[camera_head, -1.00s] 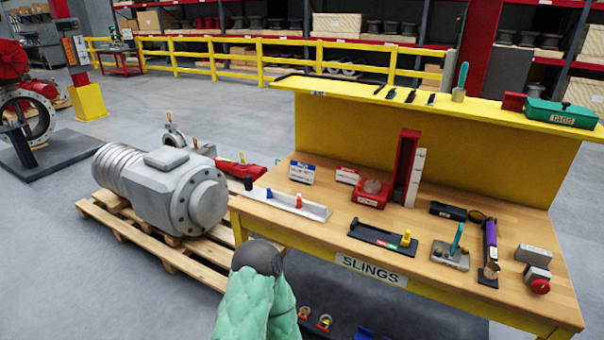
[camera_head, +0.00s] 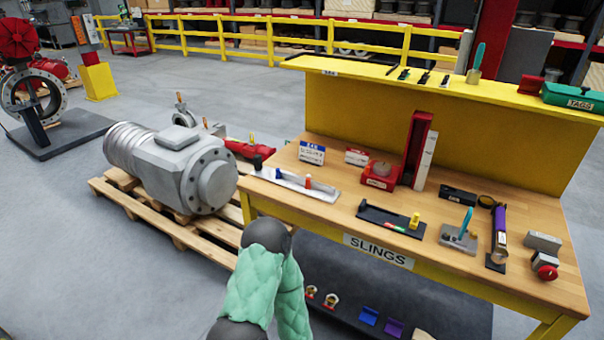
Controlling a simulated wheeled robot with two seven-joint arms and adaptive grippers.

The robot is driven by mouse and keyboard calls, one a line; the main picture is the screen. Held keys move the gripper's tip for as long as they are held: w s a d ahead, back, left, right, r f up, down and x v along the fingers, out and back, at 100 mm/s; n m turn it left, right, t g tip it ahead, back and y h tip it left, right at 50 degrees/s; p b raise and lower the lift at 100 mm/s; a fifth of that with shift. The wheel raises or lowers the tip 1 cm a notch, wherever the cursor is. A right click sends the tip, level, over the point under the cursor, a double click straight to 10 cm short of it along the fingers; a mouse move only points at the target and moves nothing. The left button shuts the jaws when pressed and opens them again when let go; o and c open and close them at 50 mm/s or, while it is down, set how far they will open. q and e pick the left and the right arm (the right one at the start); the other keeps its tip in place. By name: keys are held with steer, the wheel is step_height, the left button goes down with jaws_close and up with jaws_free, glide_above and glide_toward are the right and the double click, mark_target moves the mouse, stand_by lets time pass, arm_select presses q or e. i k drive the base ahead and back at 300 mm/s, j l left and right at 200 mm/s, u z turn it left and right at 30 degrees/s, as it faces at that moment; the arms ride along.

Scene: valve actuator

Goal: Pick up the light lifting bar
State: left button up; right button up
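No object is plainly marked as the light lifting bar. Two long, low pieces lie near the front edge of the wooden bench top (camera_head: 330,222). One is a pale grey tray-like piece (camera_head: 322,193) at the left, with a blue and an orange item on it. The other is a black piece (camera_head: 376,215) in the middle, with a yellow block and a red-green strip. My arm in a green padded sleeve (camera_head: 254,290) rises at bottom centre, in front of the bench. Neither gripper can be seen.
A grey flanged actuator (camera_head: 168,165) lies on a wooden pallet (camera_head: 125,200) left of the bench. A dark lower shelf (camera_head: 440,300) under the SLINGS sign (camera_head: 378,250) holds shackles and blue and purple pieces. A red upright holder (camera_head: 418,140) stands on the bench. Open floor lies at left.

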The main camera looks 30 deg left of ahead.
mark_target(327, 194)
steer(key=j+u, duration=0.2)
steer(key=u, duration=0.15)
steer(key=j+u, duration=0.45)
steer(key=u, duration=0.2)
steer(key=i+j+z, duration=0.2)
steer(key=i, duration=0.2)
